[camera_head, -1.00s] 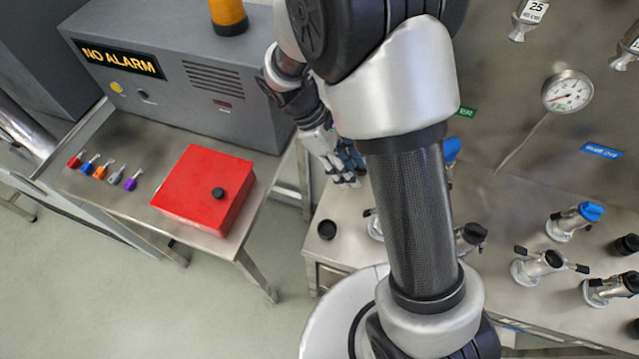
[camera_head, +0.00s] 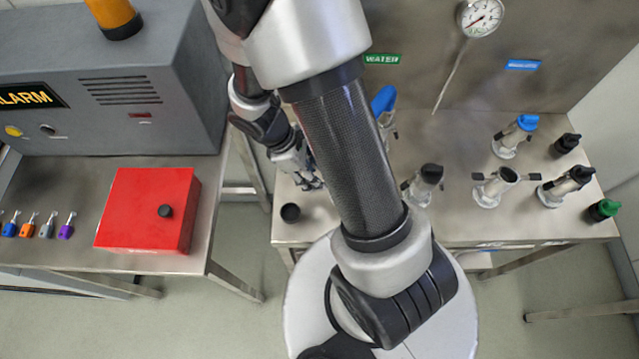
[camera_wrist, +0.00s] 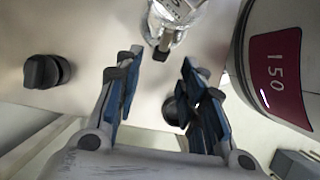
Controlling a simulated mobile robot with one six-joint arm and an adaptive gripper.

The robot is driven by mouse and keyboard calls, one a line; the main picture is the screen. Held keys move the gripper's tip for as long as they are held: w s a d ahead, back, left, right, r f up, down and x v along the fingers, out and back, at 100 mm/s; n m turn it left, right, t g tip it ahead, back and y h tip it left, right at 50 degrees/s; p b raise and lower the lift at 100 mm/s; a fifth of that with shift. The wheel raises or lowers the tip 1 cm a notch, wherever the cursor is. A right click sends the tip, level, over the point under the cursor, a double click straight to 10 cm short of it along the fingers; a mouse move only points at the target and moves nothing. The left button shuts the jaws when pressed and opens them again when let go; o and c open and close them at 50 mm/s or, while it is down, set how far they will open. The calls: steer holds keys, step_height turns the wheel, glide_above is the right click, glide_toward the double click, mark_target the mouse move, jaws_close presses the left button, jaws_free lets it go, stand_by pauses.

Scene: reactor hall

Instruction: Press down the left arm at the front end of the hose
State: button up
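My gripper (camera_wrist: 150,95) is open in the wrist view, with blue pads on both fingers and nothing between them. Beyond the fingertips, at the top, is a shiny metal fitting (camera_wrist: 176,15) with a black-tipped lever (camera_wrist: 163,52) pointing towards me. I cannot tell whether this is the hose end. In the head view my gripper (camera_head: 308,178) is over the left end of the steel bench, partly hidden by my arm. A metal fitting with two black-tipped side arms (camera_head: 494,188) stands upright further right. No hose can be clearly made out.
The steel bench (camera_head: 455,220) also carries a black round cap (camera_head: 290,213), a blue-topped fitting (camera_head: 515,135) and several other fittings. In the wrist view a grey cylinder marked 150 (camera_wrist: 283,50) is close on the right. A red box (camera_head: 150,210) lies on the left table.

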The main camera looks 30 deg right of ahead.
steer(key=b+x, duration=0.1)
steer(key=x, duration=0.3)
steer(key=shift+f, duration=0.15)
steer(key=shift+c, duration=0.2)
jaws_close()
